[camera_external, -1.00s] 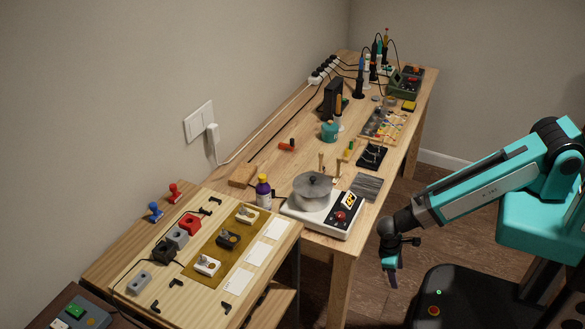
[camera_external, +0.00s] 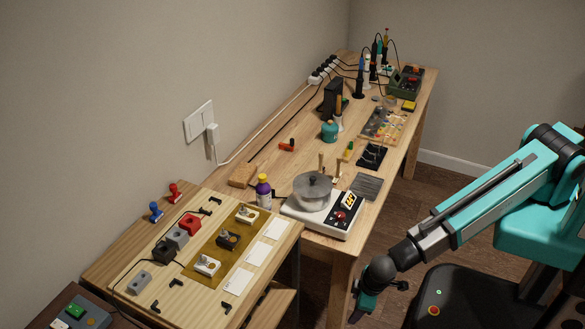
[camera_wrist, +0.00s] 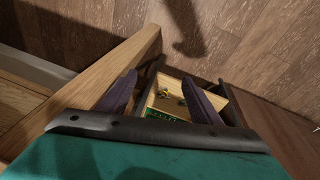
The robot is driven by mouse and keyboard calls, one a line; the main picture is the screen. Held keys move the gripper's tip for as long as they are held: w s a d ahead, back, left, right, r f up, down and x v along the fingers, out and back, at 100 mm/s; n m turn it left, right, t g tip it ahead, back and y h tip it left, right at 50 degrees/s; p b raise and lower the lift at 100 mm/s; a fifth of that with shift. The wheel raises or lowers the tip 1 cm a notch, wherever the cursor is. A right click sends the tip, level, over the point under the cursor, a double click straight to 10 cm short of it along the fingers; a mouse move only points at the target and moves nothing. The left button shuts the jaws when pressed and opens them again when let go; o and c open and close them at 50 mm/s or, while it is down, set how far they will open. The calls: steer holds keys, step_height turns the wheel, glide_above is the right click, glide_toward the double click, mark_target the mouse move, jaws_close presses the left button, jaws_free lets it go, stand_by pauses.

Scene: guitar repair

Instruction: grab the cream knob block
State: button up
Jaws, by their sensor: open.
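Several small knob blocks sit on a mustard mat (camera_external: 205,281) on the wooden board at the lower left of the external view. A pale knob block (camera_external: 246,214) is at the mat's far end, and another pale knob block (camera_external: 207,265) is at its near end. I cannot tell for sure which is the cream one. A black knob block (camera_external: 228,239) lies between them. My gripper (camera_external: 363,306) is off the table's front side, well to the right of the mat and lower. In the wrist view my gripper (camera_wrist: 157,92) is open and empty, and no knob block can be made out.
Red (camera_external: 189,224), grey and black blocks stand left of the mat. A hot plate with a pot (camera_external: 312,191) and a purple bottle (camera_external: 263,190) stand behind. The wrist view shows a table leg (camera_wrist: 95,85) and an open box or drawer (camera_wrist: 172,78) below.

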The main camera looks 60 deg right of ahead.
steer(key=w+a+r+t+b, duration=0.2)
steer(key=w+a+r, duration=0.2)
steer(key=r, duration=0.3)
steer(key=w+a+r+t+y+b, duration=0.1)
steer(key=w+a+r+t, duration=0.25)
steer(key=r, duration=0.35)
steer(key=w+a+r+t+b, duration=0.2)
steer(key=w+a+r, duration=0.25)
steer(key=r, duration=0.25)
steer(key=w+d+r+m+t, duration=0.1)
steer(key=w+d+r, duration=0.1)
steer(key=r, duration=0.2)
steer(key=w+d+r+m+t+h+p, duration=0.1)
steer(key=w+d+r, duration=0.1)
steer(key=w+r, duration=0.1)
steer(key=w+d+r+m+t, duration=0.1)
steer(key=w+d+r+m, duration=0.1)
steer(key=r, duration=0.4)
steer(key=shift+w+r+h+p, duration=0.1)
steer(key=shift+w+h+p, duration=0.3)
steer(key=shift+w, duration=0.35)
steer(key=shift+w+d, duration=0.1)
steer(key=p, duration=0.2)
glide_toward(247, 212)
steer(key=x, duration=0.3)
steer(key=shift+w+r, duration=0.1)
steer(key=shift+w+f, duration=0.3)
steer(key=shift+w, duration=0.1)
